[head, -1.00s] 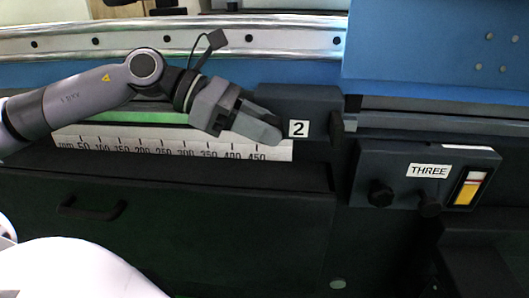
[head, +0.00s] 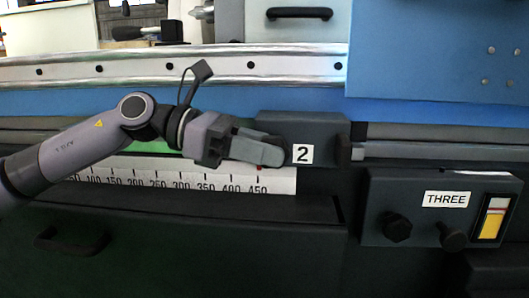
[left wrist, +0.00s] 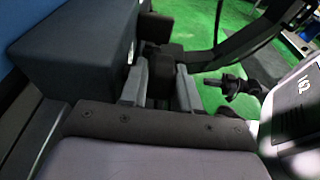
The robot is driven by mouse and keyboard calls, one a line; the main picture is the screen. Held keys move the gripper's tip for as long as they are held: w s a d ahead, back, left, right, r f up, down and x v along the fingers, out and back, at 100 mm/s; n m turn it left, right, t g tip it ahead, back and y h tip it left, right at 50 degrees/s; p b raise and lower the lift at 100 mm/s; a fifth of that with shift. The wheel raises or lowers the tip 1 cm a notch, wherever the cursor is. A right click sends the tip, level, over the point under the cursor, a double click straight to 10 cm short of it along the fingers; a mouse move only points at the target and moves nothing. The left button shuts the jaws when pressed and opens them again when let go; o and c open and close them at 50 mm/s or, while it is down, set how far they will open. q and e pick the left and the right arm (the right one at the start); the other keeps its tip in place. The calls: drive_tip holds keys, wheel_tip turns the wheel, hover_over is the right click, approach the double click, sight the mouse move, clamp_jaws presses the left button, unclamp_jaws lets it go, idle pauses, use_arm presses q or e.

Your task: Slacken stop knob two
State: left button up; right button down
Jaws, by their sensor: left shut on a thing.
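The dark stop block (head: 300,128) with the white label 2 (head: 303,154) sits on the rail in the middle of the head view. My left gripper (head: 280,156) is at the front of the block, just left of the label. In the left wrist view the two grey fingers (left wrist: 160,88) are closed on a dark knob (left wrist: 160,72), beside the stop block (left wrist: 75,55). In the head view the fingers hide this knob. My right gripper is not in view.
A scale (head: 215,178) runs below the rail. A control box (head: 385,183) labelled THREE, with two dark knobs, is at the lower right. A drawer handle (head: 70,242) is at the lower left. A bright rail (head: 190,67) runs above.

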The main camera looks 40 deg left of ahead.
use_arm(q)
drive_tip(key=o, duration=0.7)
drive_tip(key=shift+s+a, duration=0.1)
drive_tip(key=shift+a, duration=0.05)
drive_tip(key=v, duration=0.7)
idle(0.5)
